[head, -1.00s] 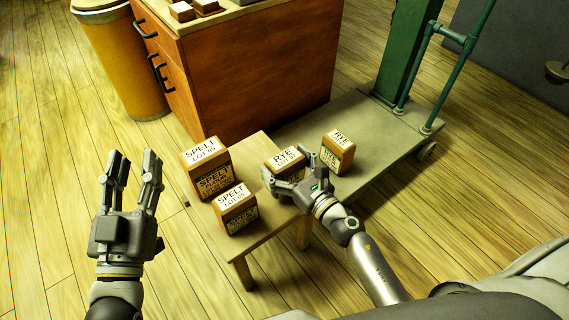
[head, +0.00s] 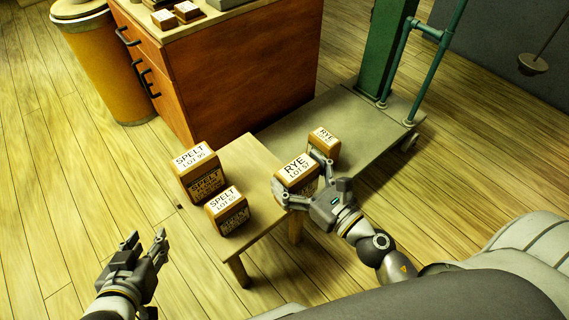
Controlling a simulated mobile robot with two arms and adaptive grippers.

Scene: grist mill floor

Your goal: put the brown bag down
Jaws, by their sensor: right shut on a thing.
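My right gripper (head: 296,178) is shut on a brown bag labelled RYE LOT 57 (head: 296,167), with its fingers at the bag's sides. The bag shows upright over the right edge of the small wooden bench (head: 252,222); its underside is hidden, so I cannot tell its height. Two brown SPELT bags stand on the bench: LOT 95 (head: 197,168) and, nearer, LOT 65 (head: 227,207). Another brown RYE bag (head: 323,141) stands on the grey platform (head: 361,126), partly behind the held one. My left gripper (head: 146,240) is open and empty, left of the bench.
An orange-brown cabinet (head: 225,75) with dark handles stands behind the bench, with small blocks on top. A yellow bin (head: 110,75) is left of it. A green post (head: 387,50) and pipe rail rise from the platform. The bench's right front has bare room.

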